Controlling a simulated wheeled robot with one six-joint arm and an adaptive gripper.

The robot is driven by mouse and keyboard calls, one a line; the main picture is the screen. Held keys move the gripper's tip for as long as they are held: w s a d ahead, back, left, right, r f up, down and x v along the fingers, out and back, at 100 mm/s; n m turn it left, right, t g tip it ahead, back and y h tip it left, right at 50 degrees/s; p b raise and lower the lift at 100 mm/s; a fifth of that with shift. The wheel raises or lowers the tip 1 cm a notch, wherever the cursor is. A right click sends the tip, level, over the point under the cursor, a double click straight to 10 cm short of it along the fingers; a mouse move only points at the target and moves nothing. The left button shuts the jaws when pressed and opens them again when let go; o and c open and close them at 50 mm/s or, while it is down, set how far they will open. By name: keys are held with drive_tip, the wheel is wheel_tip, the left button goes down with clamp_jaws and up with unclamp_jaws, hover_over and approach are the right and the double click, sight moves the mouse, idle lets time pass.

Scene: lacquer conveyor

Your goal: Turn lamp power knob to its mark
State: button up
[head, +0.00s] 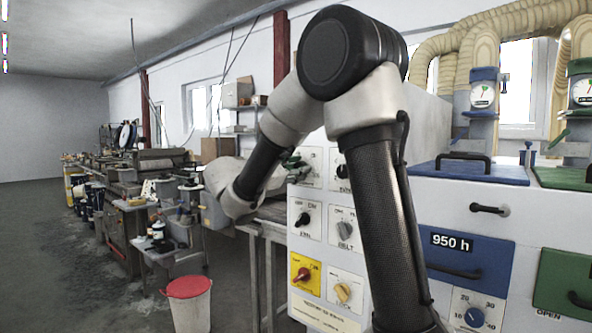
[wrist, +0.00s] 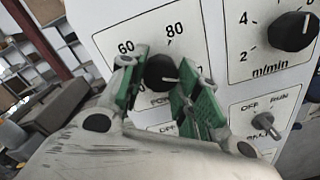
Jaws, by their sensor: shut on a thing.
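The lamp power knob (wrist: 160,72) is a round black knob on a white panel plate, with 60 and 80 printed above it and a partly hidden label starting "POW" below. A short pale pointer line on it points roughly to the right in the wrist view. My gripper (wrist: 158,82) has its green fingers on both sides of this knob and is shut on it. The right finger covers the scale on that side, so any mark there is hidden. In the head view my gripper (head: 295,161) is at the panel's upper left, and my arm hides part of the panel.
A second black knob (wrist: 292,31), marked m/min, is to the right, with a grey OFF switch (wrist: 262,120) below it. A red-lidded bin (head: 188,288) stands on the floor.

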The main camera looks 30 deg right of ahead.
drive_tip(key=shift+s+f+n+t, duration=0.1)
drive_tip(key=shift+n+t, duration=0.2)
drive_tip(key=shift+n, duration=7.4)
drive_tip(key=o, duration=1)
drive_tip(key=shift+o, duration=0.2)
